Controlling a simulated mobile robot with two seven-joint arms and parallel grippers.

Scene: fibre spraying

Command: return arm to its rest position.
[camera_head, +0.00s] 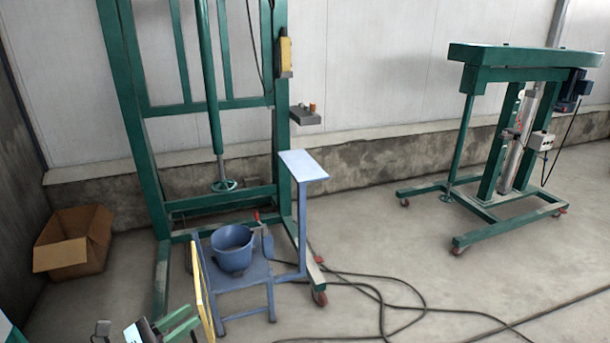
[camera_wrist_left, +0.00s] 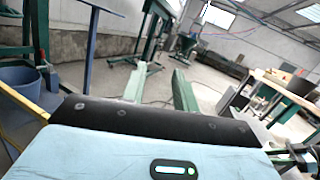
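My left gripper (camera_head: 192,317) is at the bottom left of the head view, low in front of the blue stand. Its two green fingers show apart, with nothing seen between them. In the left wrist view the left gripper (camera_wrist_left: 160,88) also has its fingers spread over bare floor. A light blue housing of mine with a lit green indicator fills the bottom of that view. My right gripper is not seen in either view.
A blue bucket (camera_head: 232,248) stands on a low blue stand (camera_head: 246,298) by a tall green frame (camera_head: 130,110). A yellow bar (camera_head: 206,295) is close to my left gripper. A cardboard box (camera_head: 72,257) is left; cables (camera_head: 385,305) cross the floor. A green wheeled lift (camera_head: 520,55) stands right.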

